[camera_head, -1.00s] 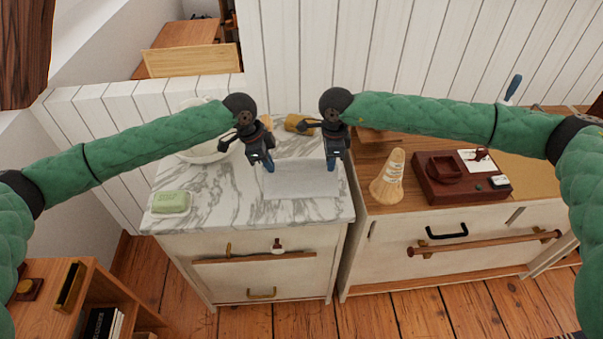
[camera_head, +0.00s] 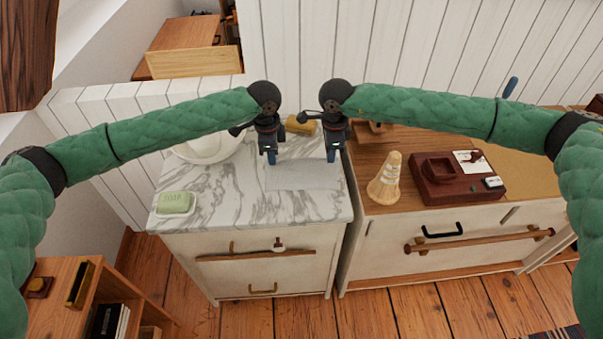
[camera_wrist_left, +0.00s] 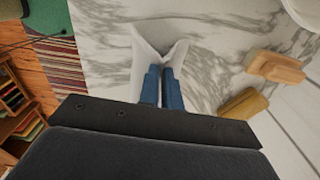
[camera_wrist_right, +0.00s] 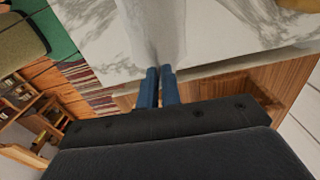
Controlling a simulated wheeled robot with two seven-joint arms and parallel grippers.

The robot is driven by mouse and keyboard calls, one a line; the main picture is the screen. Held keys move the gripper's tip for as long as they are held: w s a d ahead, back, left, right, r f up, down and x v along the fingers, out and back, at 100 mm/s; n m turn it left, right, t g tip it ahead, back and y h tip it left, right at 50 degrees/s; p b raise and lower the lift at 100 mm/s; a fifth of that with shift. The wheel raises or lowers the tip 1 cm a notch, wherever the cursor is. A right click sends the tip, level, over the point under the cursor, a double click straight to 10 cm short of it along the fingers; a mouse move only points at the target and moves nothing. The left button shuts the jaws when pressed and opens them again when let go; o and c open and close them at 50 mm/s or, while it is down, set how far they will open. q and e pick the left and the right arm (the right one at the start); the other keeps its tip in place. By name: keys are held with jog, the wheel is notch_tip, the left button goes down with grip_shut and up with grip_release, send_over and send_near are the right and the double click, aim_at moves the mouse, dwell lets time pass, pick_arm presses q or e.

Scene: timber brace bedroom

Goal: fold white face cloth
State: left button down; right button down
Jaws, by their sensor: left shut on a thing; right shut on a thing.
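The parts of the cloth between the fingers are hidden.
A green soap bar (camera_head: 174,202) is at the front left of the marble top (camera_head: 225,205). A white basin (camera_head: 208,150) stands behind it. A yellow-brown object (camera_head: 300,125) lies at the back.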

notch_tip(320, 180, up, 7)
jog(key=p, duration=0.6)
jog(key=shift+f, duration=0.15)
jog(key=shift+w, duration=0.1)
